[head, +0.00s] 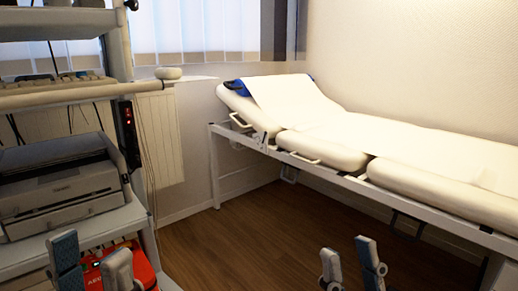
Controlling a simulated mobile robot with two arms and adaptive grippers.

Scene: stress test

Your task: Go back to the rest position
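My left gripper (91,250) shows at the bottom left edge of the head view, in front of the shelf cart. Its two grey fingers stand upright and apart, with nothing seen held between them. My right gripper (347,250) shows at the bottom, right of the middle, over the wood floor. Its two fingers are also apart with nothing seen between them. The lower parts of both grippers are cut off by the frame's bottom edge.
A shelf cart (127,219) with a printer (60,190) and a red box (142,272) stands at left, close to my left gripper. A white examination bed (322,150) runs along the right wall. Bare wood floor (235,245) lies between them.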

